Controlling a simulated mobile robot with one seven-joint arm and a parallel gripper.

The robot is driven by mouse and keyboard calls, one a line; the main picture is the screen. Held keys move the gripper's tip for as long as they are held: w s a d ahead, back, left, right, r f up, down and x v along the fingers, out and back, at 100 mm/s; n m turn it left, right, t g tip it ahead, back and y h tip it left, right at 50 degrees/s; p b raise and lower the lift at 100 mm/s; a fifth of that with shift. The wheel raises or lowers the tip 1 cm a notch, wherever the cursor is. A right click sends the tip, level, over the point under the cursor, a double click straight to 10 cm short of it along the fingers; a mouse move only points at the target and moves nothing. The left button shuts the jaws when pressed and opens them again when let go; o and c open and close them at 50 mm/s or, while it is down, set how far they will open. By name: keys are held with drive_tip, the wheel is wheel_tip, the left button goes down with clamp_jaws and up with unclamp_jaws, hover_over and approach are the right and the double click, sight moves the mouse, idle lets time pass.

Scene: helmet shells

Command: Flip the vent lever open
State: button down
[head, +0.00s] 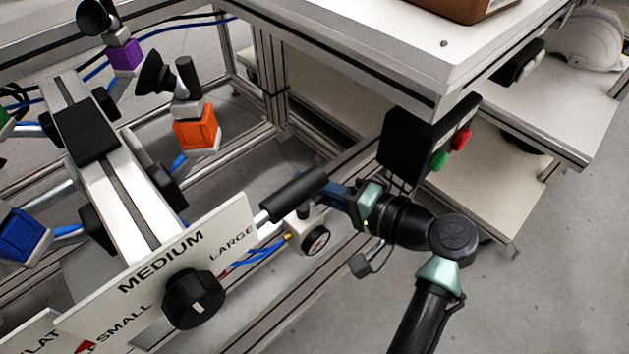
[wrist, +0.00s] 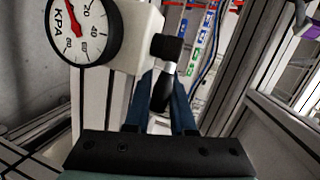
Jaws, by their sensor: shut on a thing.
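The vent lever (wrist: 163,92) is a short black lever with a light metal collar. In the wrist view it extends from a black hub (wrist: 167,47) on the right side of a white gauge block (wrist: 143,38), toward the camera. My gripper (wrist: 164,100) has its two blue fingers on either side of the lever, shut on it. In the head view my gripper (head: 335,192) reaches in from the right, just above the gauge block (head: 300,222). A black handle partly covers the fingers there, and the lever is hidden.
A KPA gauge (wrist: 82,30) with a red needle is on the block. A black button box (head: 425,140) stands above my wrist.

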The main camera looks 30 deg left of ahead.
drive_tip(key=shift+f, duration=0.1)
drive_tip(key=c, duration=1.1)
unclamp_jaws()
drive_tip(key=shift+o, duration=0.2)
drive_tip(key=shift+d, duration=0.1)
drive_tip(key=p+v, duration=0.3)
drive_tip(key=v, duration=1)
drive_tip(key=shift+p, duration=0.35)
